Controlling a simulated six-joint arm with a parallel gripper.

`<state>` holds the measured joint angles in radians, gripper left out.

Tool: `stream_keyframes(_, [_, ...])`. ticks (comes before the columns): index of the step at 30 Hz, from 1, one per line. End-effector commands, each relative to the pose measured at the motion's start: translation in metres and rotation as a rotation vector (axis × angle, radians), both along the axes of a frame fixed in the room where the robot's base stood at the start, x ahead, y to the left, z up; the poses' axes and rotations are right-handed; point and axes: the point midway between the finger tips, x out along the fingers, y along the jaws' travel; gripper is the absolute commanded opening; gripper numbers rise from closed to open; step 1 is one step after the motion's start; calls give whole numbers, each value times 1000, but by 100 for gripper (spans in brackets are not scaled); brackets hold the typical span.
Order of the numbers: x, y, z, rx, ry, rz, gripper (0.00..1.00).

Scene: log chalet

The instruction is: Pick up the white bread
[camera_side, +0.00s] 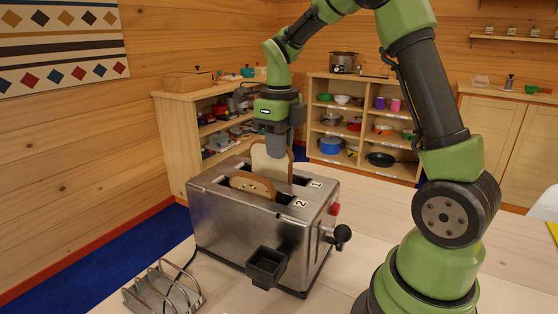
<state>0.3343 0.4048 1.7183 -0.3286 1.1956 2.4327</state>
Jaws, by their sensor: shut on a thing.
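The white bread (268,165) is a pale slice with a brown crust, standing upright at the rear slot of the toaster, marked 1. Its lower edge is hidden in or behind the slot. My gripper (278,143) points down from above and is shut on the upper part of this slice. A browner slice (252,185) sits low in the front slot, marked 2. The toaster (238,225) is a metal box with a red knob and a black lever on its right side.
A metal toast rack (163,292) stands on the pale table at the front left of the toaster. A small black box (266,265) is on the toaster's front. Shelves with pots and cups (365,125) stand behind. The table right of the toaster is clear up to my base.

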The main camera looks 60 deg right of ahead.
Motion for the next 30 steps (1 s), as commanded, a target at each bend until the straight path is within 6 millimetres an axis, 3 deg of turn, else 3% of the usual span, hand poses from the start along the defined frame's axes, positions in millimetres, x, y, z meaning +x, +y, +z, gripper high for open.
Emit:
stream_keyframes(15, [1, 0, 114, -3, -8, -1, 6])
stream_keyframes(22, [0, 0, 135, -2, -1, 0, 6])
stream_keyframes(30, [2, 1, 138, 1, 0, 82, 6])
